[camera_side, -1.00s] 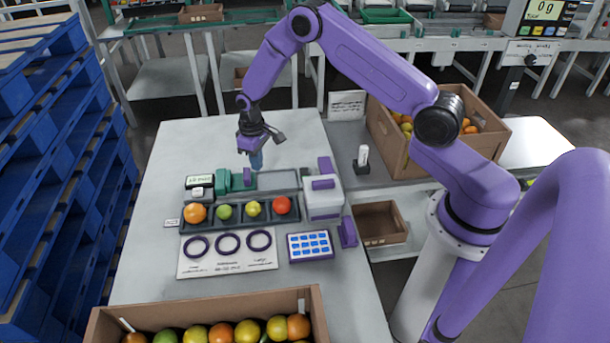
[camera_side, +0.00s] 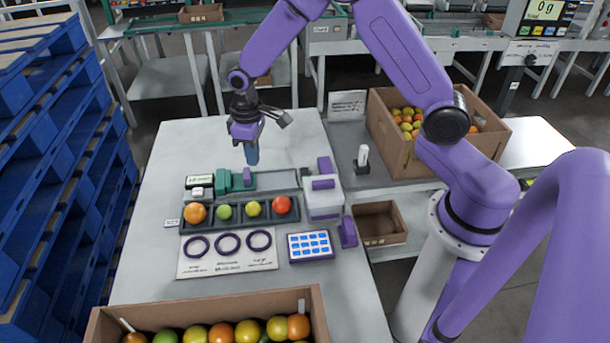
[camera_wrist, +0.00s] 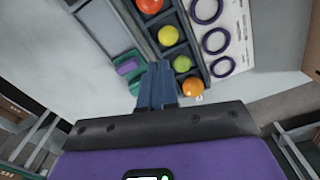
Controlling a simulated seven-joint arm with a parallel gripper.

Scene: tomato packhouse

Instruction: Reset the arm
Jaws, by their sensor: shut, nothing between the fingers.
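My gripper (camera_side: 252,155) is above the grey table (camera_side: 165,240), over the back edge of the green and purple device (camera_side: 236,181). Its blue fingers are together with nothing between them. In the wrist view the shut fingers (camera_wrist: 157,85) point at the table beside the green and purple device (camera_wrist: 128,67) and the dark tray (camera_wrist: 200,62). No object is held.
The dark tray (camera_side: 230,228) holds an orange, a green, a yellow and a red tomato in separate compartments. A card with three rings (camera_side: 228,262) lies in front. A white box (camera_side: 322,203) stands right. Cardboard boxes of fruit stand front (camera_side: 318,305) and back right (camera_side: 390,160).

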